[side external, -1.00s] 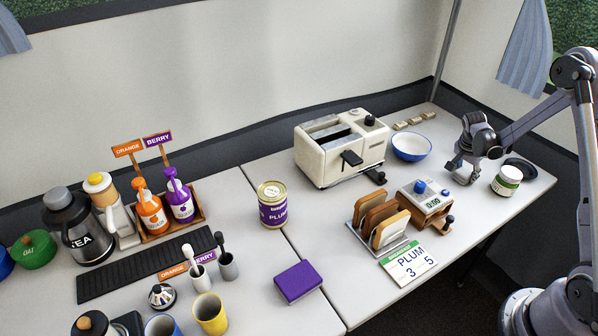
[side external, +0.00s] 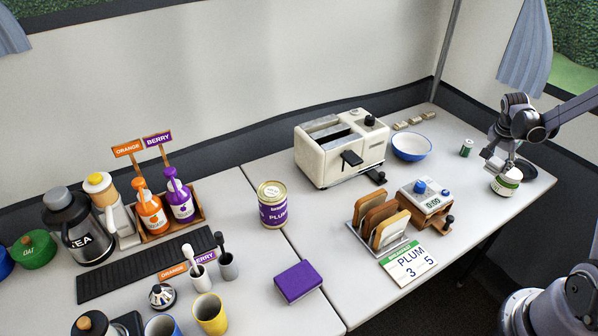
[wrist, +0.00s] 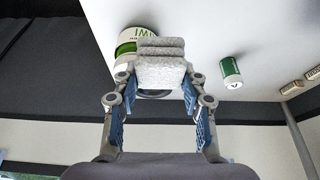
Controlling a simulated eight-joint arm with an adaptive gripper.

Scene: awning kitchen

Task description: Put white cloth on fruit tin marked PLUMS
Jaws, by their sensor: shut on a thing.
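The fruit tin (side external: 273,211) stands upright near the seam between the counters in the side external view. It has a purple label, on which I can read PLUM, and a bare pale gold lid. My gripper (side external: 497,165) is far to its right, at the right end of the counter by a white and green jar (side external: 504,185). In the wrist view, my gripper (wrist: 158,98) is shut on the folded white cloth (wrist: 160,72), which looks greyish and textured. The cloth partly hides the jar (wrist: 127,41) and is hard to make out from the side.
A toaster (side external: 318,160), toast rack (side external: 378,225), timer (side external: 425,197) and blue-rimmed bowl (side external: 411,147) stand between my gripper and the tin. A small green can (side external: 466,147) is near the bowl. A purple sponge-like block (side external: 298,281) lies in front of the tin.

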